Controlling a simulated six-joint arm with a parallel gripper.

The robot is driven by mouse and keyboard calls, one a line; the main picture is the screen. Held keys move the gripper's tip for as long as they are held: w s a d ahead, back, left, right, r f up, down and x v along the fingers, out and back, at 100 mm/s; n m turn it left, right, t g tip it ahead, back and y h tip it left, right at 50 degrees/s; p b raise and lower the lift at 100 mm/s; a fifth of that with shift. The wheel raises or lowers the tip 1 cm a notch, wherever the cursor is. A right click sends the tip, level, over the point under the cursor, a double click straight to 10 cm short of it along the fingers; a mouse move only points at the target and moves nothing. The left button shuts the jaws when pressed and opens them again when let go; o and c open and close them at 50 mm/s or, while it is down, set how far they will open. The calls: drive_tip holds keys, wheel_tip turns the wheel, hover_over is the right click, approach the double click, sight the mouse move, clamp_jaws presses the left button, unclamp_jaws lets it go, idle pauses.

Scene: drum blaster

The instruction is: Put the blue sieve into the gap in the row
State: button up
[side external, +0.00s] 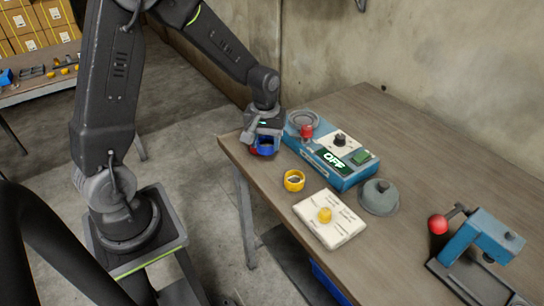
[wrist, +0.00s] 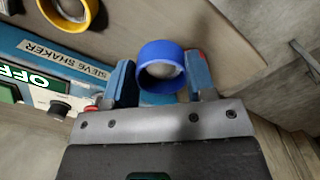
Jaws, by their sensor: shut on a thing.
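The blue sieve (side external: 266,147) is a short round ring, held between the jaws of my gripper (side external: 262,141) near the table's far left edge, left of the sieve shaker. In the wrist view the blue sieve (wrist: 150,50) sits between the two blue fingers of my gripper (wrist: 161,80), with its opening and a pale inside showing. A yellow sieve (side external: 294,188) stands on the table, nearer the side camera; it also shows at the top of the wrist view (wrist: 86,18). I cannot make out the gap. A small red patch shows beside the blue sieve.
The blue sieve shaker (side external: 345,180), its display reading OFF, stands right beside my gripper. A grey-green domed lid (side external: 379,196) and a blue hand press (side external: 470,245) with a red ball stand farther right.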

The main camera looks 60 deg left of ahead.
sight(272, 152)
drive_tip(key=shift+w+d+f, duration=0.5)
drive_tip(key=shift+w+d, duration=0.05)
drive_tip(key=shift+d, duration=0.15)
drive_tip(key=shift+f, duration=2.05)
drive_tip(key=shift+f, duration=0.15)
drive_tip(key=o, duration=0.9)
drive_tip(key=shift+o, duration=0.2)
wheel_tip(272, 152, up, 12)
drive_tip(key=shift+r, duration=0.15)
drive_tip(key=s+d+r+m+t, duration=0.2)
drive_tip(key=s+d+r+m, duration=0.2)
drive_tip(key=s, duration=0.5)
drive_tip(key=s+d+r+m+t, duration=0.3)
drive_tip(key=s+d+r+m, duration=0.1)
drive_tip(key=s+r, duration=0.3)
drive_tip(key=shift+s+d+r+m+t, duration=0.25)
drive_tip(key=shift+s+m, duration=0.25)
drive_tip(key=shift+s, duration=0.35)
